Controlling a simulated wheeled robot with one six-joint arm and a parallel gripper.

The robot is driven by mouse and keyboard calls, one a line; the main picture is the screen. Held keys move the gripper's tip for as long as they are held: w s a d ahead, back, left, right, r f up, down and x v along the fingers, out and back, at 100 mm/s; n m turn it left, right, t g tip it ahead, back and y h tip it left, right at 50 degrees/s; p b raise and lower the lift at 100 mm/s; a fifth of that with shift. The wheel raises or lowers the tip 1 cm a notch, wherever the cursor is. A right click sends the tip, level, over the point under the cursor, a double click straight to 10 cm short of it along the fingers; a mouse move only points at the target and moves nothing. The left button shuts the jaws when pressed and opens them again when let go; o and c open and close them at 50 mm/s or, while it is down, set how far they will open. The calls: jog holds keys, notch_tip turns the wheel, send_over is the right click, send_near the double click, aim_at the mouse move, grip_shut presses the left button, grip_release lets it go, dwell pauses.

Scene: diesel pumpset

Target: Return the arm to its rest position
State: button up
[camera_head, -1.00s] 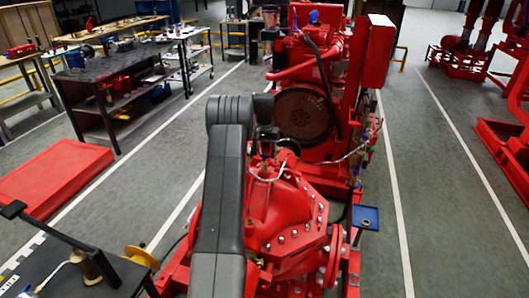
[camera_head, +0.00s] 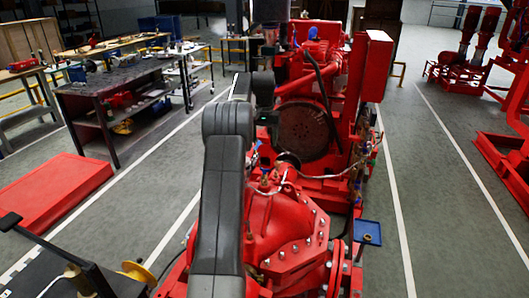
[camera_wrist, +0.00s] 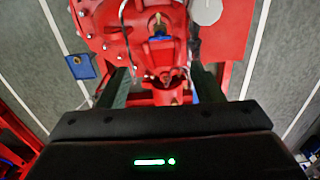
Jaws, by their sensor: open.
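My arm (camera_head: 217,190) rises from the bottom centre of the head view, in front of the red pumpset. Its elbow (camera_head: 228,120) is bent, and the wrist links beyond it stand before the engine. My gripper (camera_wrist: 163,80) shows in the wrist view as two dark fingers, apart and with nothing held between them. Red pump parts and a blue-capped fitting (camera_wrist: 160,38) lie beyond the fingers; I cannot tell the exact gap. In the head view the fingers are not clearly made out.
The red pump casing (camera_head: 290,230) and engine flywheel (camera_head: 305,125) are close to the arm. A small blue tray (camera_head: 367,231) sits at the pump's right. A dark workbench (camera_head: 115,75) and red platform (camera_head: 50,190) stand left.

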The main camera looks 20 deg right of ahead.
jog(key=shift+r, duration=0.85)
jog(key=shift+f, duration=0.1)
notch_tip(320, 180, down, 14)
jog(key=shift+r+p, duration=0.15)
jog(key=shift+p, duration=0.7)
